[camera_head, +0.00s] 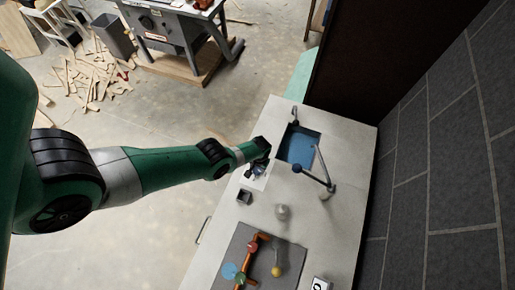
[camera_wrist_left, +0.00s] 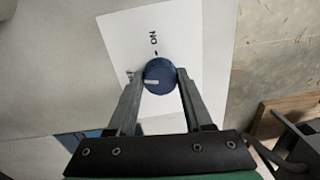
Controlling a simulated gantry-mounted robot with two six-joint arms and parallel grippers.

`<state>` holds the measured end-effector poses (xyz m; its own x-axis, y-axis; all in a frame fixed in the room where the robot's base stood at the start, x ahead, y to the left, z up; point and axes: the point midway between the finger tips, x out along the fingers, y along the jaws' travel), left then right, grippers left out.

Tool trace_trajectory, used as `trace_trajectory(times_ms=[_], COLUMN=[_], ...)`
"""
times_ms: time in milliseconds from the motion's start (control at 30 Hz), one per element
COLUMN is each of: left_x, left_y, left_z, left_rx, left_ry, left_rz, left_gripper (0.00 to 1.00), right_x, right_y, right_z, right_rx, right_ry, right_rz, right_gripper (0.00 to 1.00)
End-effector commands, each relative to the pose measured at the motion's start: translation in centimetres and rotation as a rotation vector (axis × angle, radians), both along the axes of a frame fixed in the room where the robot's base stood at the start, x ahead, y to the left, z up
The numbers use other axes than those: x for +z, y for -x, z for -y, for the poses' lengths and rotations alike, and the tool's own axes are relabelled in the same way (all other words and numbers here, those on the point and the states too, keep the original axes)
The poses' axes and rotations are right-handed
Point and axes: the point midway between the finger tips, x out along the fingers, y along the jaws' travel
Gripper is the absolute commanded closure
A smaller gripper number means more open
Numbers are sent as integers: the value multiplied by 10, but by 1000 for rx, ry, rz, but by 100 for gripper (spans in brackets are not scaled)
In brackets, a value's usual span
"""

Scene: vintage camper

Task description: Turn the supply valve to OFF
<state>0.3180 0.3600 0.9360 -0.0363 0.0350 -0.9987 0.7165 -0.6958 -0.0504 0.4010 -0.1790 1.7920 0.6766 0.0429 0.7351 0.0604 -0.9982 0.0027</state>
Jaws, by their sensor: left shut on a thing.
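The supply valve is a round blue knob (camera_wrist_left: 159,72) with a white pointer bar, on a white label plate (camera_wrist_left: 205,30). The plate reads ON above the knob, beside a small tick. A second word at the knob's left is mostly hidden by a finger. The white bar lies on the knob's left half, pointing left toward that word, not up at ON. My left gripper (camera_wrist_left: 161,78) is shut on the knob, one finger on each side. In the head view my left gripper (camera_head: 258,163) is at the counter's left edge over the white plate (camera_head: 258,182). My right gripper is not in view.
The counter (camera_head: 222,262) holds a blue sink (camera_head: 299,147), a faucet, a lever with a blue ball (camera_head: 297,169), a small dark box (camera_head: 244,197), a pale cylinder (camera_head: 282,212) and a grey panel with orange pipes (camera_head: 251,257). A tiled wall (camera_head: 455,165) stands at right.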

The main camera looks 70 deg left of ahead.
Motion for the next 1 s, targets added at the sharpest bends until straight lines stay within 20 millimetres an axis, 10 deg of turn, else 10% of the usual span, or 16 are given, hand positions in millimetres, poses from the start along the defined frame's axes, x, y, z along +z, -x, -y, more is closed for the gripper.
trace_trajectory(times_ms=[1000], left_x=[-1], left_y=[0], left_z=[-1], left_rx=[292], left_ry=[0], left_rz=[1], left_gripper=[100], right_x=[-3], right_y=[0], right_z=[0], right_rx=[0], right_ry=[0], right_rz=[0], right_gripper=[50])
